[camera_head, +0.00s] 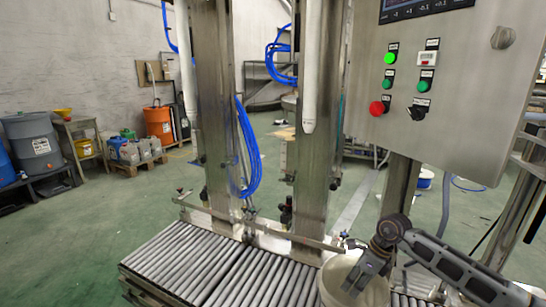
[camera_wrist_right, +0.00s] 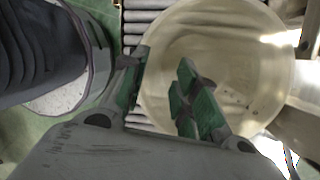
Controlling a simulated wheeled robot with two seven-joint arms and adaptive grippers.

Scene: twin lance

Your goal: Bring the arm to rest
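My right gripper (camera_head: 364,278) comes in from the lower right in the head view, pointing down at a white bucket (camera_head: 330,285) on the roller conveyor (camera_head: 225,268). In the right wrist view the two green-padded fingers of this gripper (camera_wrist_right: 163,60) stand apart with nothing between them. The open bucket (camera_wrist_right: 255,60) lies beyond them, and its inside looks empty apart from small dark specks. I cannot tell whether the fingers touch the bucket. My left gripper is not in view.
A steel control panel (camera_head: 450,100) with buttons hangs at the upper right, above my right arm. Two steel columns (camera_head: 220,120) with white lances (camera_head: 311,70) and blue hoses stand behind the conveyor. Bins and canisters (camera_head: 130,150) stand at the left wall. Green floor lies clear at left.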

